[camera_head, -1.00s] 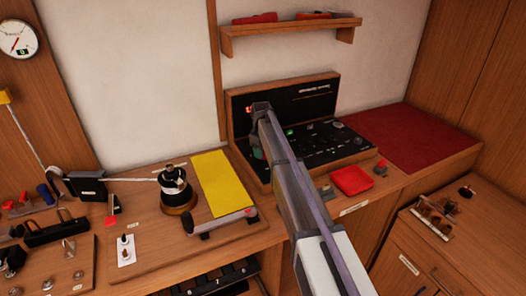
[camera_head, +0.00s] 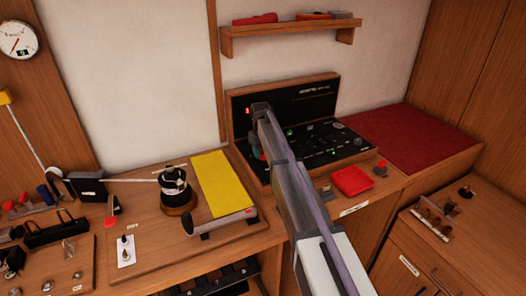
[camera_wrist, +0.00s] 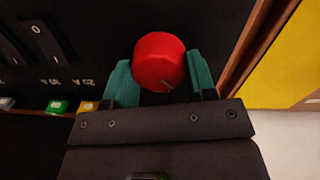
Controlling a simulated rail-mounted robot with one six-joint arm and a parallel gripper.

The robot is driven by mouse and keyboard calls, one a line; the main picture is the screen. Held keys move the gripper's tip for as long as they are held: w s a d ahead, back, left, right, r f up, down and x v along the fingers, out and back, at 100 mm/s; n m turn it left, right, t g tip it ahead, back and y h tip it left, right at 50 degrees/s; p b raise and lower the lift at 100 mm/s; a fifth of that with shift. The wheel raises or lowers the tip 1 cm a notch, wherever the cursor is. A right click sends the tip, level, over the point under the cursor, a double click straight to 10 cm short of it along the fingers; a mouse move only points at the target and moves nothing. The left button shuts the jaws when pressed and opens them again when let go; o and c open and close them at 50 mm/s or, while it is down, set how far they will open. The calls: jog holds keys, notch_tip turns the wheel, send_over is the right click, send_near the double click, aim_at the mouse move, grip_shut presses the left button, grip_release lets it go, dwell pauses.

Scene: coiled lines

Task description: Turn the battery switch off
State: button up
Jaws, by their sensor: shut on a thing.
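The battery switch is a round red knob (camera_wrist: 160,62) on a black panel in the wrist view. My gripper (camera_wrist: 162,80) has its two teal fingers on either side of the knob and is shut on it. In the head view my arm reaches to the left part of the black panel (camera_head: 307,100), and my gripper (camera_head: 257,150) shows only in part beside the arm. The knob is mostly hidden there.
In the wrist view, a rocker switch (camera_wrist: 45,40) and green and yellow parts (camera_wrist: 57,106) are left of the knob. In the head view, a yellow sheet (camera_head: 222,182), a winch (camera_head: 174,190) and its handle (camera_head: 220,222) lie left of my arm. A red tray (camera_head: 352,181) is right.

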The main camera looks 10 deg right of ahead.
jog(key=m, duration=0.4)
jog(key=shift+d+m, duration=0.1)
jog(key=shift+m, duration=1.9)
jog(key=o, duration=0.9)
jog(key=r+p, duration=1)
jog(key=shift+w+a+r+p, duration=0.15)
jog(key=shift+a+r+p, duration=0.15)
jog(key=shift+r+p, duration=0.1)
